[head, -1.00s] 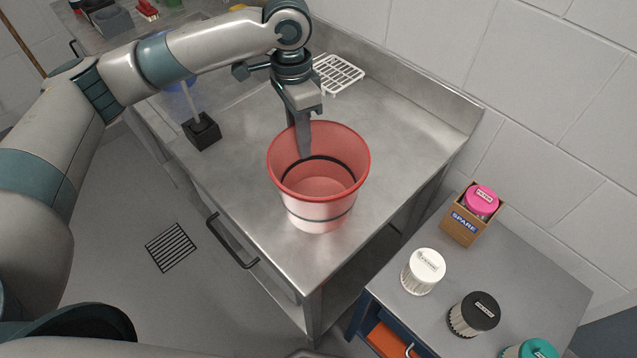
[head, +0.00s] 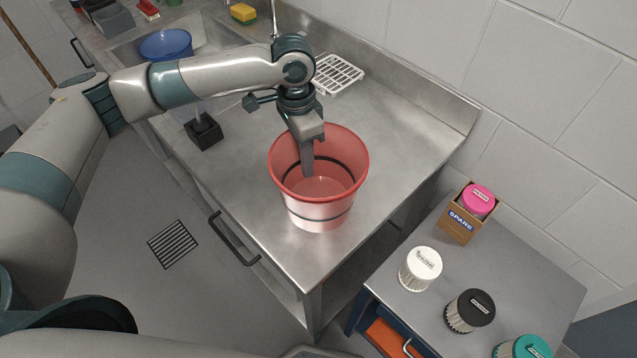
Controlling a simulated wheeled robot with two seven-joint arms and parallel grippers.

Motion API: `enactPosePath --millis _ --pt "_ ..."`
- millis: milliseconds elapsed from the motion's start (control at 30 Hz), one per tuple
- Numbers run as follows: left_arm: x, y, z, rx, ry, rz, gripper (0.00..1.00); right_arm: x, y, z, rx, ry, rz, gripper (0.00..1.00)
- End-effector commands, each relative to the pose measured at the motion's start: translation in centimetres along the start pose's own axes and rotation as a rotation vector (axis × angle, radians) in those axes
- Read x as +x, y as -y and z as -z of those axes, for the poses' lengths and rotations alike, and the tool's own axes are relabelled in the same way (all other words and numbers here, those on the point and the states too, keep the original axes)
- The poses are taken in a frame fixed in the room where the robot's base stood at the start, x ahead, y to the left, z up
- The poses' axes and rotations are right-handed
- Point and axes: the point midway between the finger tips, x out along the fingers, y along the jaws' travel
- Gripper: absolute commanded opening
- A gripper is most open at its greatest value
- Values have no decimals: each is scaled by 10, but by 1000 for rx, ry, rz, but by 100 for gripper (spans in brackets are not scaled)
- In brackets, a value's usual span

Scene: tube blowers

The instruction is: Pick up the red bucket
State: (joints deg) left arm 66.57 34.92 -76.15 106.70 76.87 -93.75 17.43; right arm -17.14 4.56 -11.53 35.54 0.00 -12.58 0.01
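The red bucket (head: 318,215) stands upright on the steel counter, open at the top, with a dark band around it. My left gripper (head: 307,172) points down over the bucket's far left rim. A finger reaches below the rim line inside the bucket, near the inner wall. Only one finger shows clearly, so the gap between the fingers is hidden. I cannot tell whether it touches the wall. My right gripper is not in view.
The steel counter (head: 400,150) is clear right of the bucket. A white rack (head: 338,74) lies behind the arm and a black holder (head: 203,132) stands left. A lower cart (head: 520,270) at right carries several filters and a SPARE box (head: 462,222).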

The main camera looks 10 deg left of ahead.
Motion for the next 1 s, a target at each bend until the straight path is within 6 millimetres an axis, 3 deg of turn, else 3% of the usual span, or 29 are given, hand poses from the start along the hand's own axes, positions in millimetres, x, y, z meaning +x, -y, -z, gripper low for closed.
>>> enactPosePath --millis 467,567,1000 --pt "1 0 0 0 -1 0 24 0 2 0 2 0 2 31" --pt "1 0 0 0 -1 0 0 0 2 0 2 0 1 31" --pt "-1 0 1 0 -2 1 0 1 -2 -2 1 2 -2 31"
